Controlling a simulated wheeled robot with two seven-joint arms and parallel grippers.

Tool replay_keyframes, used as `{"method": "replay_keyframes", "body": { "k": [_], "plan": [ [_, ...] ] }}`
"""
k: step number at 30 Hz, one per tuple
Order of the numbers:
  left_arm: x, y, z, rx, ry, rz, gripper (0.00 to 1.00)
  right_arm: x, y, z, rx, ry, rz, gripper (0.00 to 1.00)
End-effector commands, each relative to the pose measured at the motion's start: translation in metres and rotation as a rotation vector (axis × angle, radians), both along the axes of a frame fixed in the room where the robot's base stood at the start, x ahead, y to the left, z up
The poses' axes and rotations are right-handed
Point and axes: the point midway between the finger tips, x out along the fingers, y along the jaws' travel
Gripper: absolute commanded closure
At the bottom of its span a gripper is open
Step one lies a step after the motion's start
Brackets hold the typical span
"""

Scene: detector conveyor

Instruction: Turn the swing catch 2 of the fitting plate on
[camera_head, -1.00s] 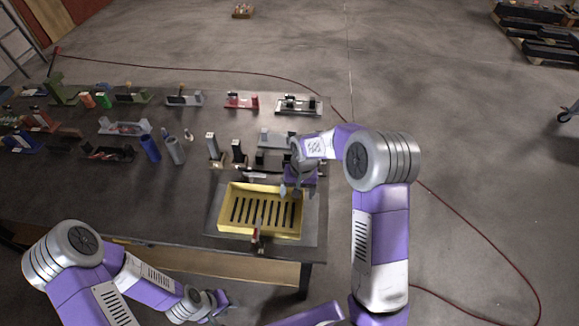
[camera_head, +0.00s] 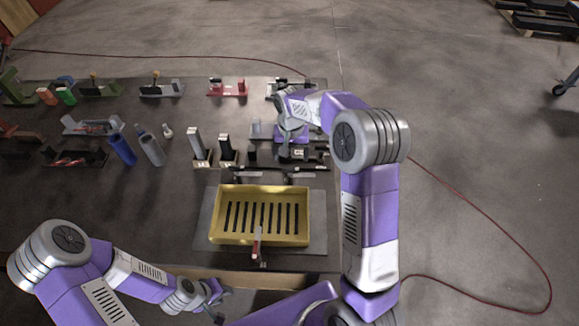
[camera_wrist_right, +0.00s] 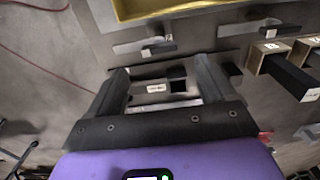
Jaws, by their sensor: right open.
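My right gripper (camera_head: 290,154) is over the fixtures behind the yellow tray, pointing down. In the right wrist view its jaws (camera_wrist_right: 162,70) are open. Between and below them shows a small pale fitting with a white label (camera_wrist_right: 157,88) and a dark block (camera_wrist_right: 178,84); contact cannot be told. Just beyond the fingertips lie two flat grey bars with dark labelled ends, one near the middle (camera_wrist_right: 148,47) and one to the right (camera_wrist_right: 272,32). I cannot tell which part is swing catch 2. My left gripper (camera_head: 216,300) is low at the table's front edge; its jaws are unclear.
The yellow slotted tray (camera_head: 216,232) sits on a grey plate, with a red-handled tool (camera_head: 256,243) at its front. Two upright blocks (camera_head: 228,150) stand left of the right gripper. Bottles (camera_head: 150,149) and other fixtures fill the left and back of the table.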

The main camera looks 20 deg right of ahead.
Motion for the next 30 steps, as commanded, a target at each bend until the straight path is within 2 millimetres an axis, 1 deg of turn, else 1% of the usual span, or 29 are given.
{"method": "replay_keyframes", "body": {
  "k": [1,6,9,12,16,23,30],
  "plan": [
    [0.000,0.000,0.000,0.000,0.001,0.000,0.66,-0.001,0.000,-0.008,0.000,0.004,0.000,0.17],
    [0.000,0.000,-0.003,0.000,0.000,0.000,0.66,-0.001,0.000,-0.036,0.000,0.005,0.000,0.17],
    [0.000,0.000,-0.004,0.000,0.000,0.000,0.66,-0.001,0.000,-0.050,0.001,0.004,0.000,0.17],
    [0.000,0.000,-0.005,0.000,0.000,0.000,0.66,-0.001,0.000,-0.059,0.000,0.002,-0.001,0.17],
    [0.000,0.000,-0.005,0.000,0.000,0.000,0.66,0.000,0.000,-0.064,0.000,0.000,-0.001,0.17],
    [0.000,0.000,-0.005,0.000,0.000,0.000,0.66,0.000,0.000,-0.064,0.000,0.000,0.000,0.17],
    [0.000,0.000,-0.005,0.000,0.000,0.000,0.66,0.000,0.000,-0.064,0.000,0.000,0.000,0.54]
  ]
}}
